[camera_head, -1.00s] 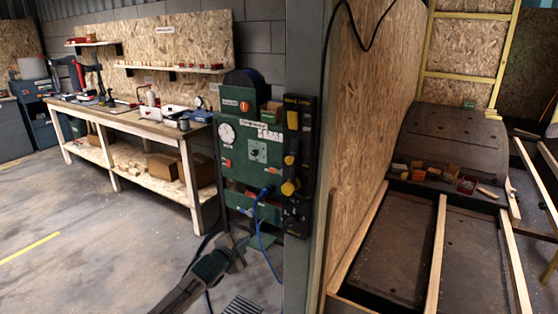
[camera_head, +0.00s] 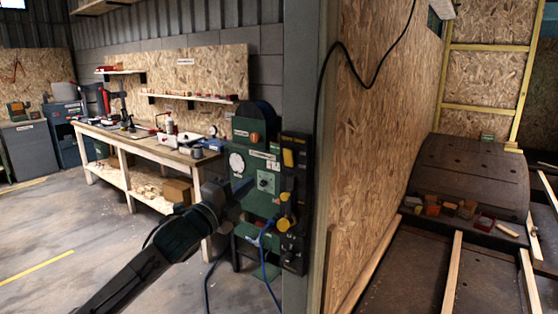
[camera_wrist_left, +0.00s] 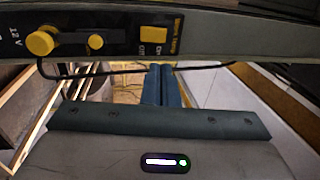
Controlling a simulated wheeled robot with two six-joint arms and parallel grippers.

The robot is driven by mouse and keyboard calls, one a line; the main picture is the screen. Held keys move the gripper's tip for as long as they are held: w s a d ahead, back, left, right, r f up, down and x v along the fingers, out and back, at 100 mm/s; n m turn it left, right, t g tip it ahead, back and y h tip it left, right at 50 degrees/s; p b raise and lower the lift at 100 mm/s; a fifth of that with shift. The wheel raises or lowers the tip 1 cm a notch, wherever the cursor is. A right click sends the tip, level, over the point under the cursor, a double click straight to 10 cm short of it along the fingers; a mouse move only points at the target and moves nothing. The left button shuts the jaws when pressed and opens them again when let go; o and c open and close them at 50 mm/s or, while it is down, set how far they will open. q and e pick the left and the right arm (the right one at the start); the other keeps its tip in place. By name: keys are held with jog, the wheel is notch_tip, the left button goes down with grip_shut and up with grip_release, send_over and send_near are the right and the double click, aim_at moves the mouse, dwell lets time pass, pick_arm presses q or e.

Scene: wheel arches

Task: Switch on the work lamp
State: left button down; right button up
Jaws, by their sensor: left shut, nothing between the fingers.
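A narrow black panel (camera_head: 294,255) with yellow controls is fixed upright beside the grey post. A yellow rectangular switch (camera_head: 288,158) is near its top, with a small yellow knob (camera_head: 285,197) and a larger one below. In the left wrist view the panel (camera_wrist_left: 215,34) crosses the top, with the switch (camera_wrist_left: 153,34) and knobs on it; its small lettering is hard to read. My left gripper (camera_head: 245,187) is shut and empty, in front of the green cabinet, left of the panel. Its closed fingers (camera_wrist_left: 158,80) show below the switch in the wrist view, apparently apart from it. No lamp is clearly identifiable.
The green cabinet (camera_head: 240,133) carries a gauge and an orange knob. A blue cable (camera_head: 264,260) hangs below it. A long workbench (camera_head: 128,186) stands behind on the left. A chipboard wall (camera_head: 365,130) and the dark wheel arch (camera_head: 470,165) are right of the post.

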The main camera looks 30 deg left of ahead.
pick_arm(q)
jog(key=shift+w+r, duration=0.1)
jog(key=p, duration=0.7)
send_near(287, 155)
jog(key=x, duration=0.5)
jog(key=shift+w+r, duration=0.25)
jog(key=shift+r, duration=0.1)
jog(key=shift+w+d, duration=0.1)
jog(key=shift+w, duration=0.55)
jog(key=shift+f, duration=0.1)
